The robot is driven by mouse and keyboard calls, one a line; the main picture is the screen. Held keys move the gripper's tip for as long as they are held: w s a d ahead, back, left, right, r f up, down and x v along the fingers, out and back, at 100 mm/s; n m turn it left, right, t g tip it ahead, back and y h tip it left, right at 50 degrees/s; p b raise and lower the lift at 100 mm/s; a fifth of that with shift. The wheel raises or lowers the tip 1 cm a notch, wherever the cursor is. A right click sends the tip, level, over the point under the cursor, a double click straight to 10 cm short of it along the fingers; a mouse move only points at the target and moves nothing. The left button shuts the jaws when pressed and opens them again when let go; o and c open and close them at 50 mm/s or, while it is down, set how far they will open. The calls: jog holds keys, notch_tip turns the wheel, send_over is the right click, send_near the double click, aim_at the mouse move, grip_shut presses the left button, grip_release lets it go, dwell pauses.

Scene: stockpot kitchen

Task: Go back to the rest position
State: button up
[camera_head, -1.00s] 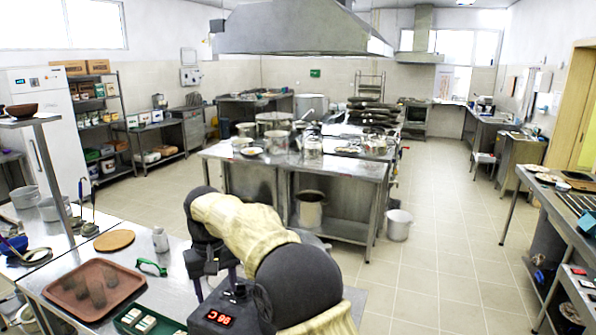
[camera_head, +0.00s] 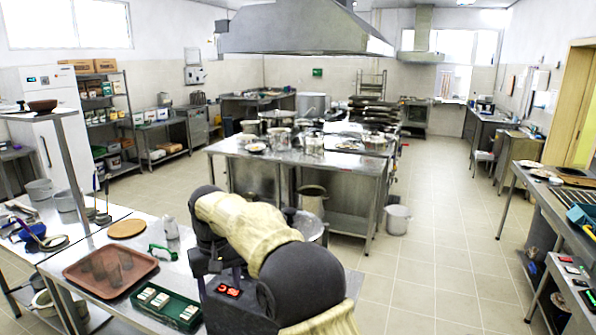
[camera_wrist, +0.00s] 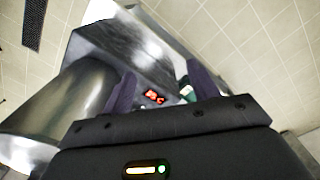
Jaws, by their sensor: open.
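My gripper (camera_wrist: 162,84) is open in the wrist view, its two dark fingers apart with nothing held between them. A dark device with a red lit display (camera_wrist: 155,97) shows beyond and between the fingers. The same device shows in the head view (camera_head: 228,290), below my arm at the right end of the near left steel table. My arm, in a cream sleeve, reaches across the lower middle of the head view. My fingertips are hard to make out there.
The near table holds a brown tray (camera_head: 110,272), a green tray with white blocks (camera_head: 166,304), a round board (camera_head: 127,228) and a green-handled item (camera_head: 162,252). A steel island (camera_head: 300,160) with pots stands beyond. Tiled floor (camera_head: 440,230) is open to the right.

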jog(key=s+d+f+m+t, duration=0.1)
jog(key=s+d+f+m, duration=0.1)
jog(key=d, duration=0.8)
jog(key=s+d+f+m, duration=0.1)
jog(key=s+d+f, duration=0.15)
jog(key=d, duration=0.85)
jog(key=s+d+f+m, duration=0.1)
jog(key=s+d+f, duration=0.1)
jog(key=s+d, duration=0.4)
jog(key=s+d+f+m+t, duration=0.1)
jog(key=s+d+f+m, duration=0.1)
jog(key=s+d, duration=0.4)
jog(key=s, duration=0.3)
jog(key=shift+s+f+t, duration=0.25)
jog(key=shift+f+t, duration=0.05)
jog(key=shift+f, duration=0.1)
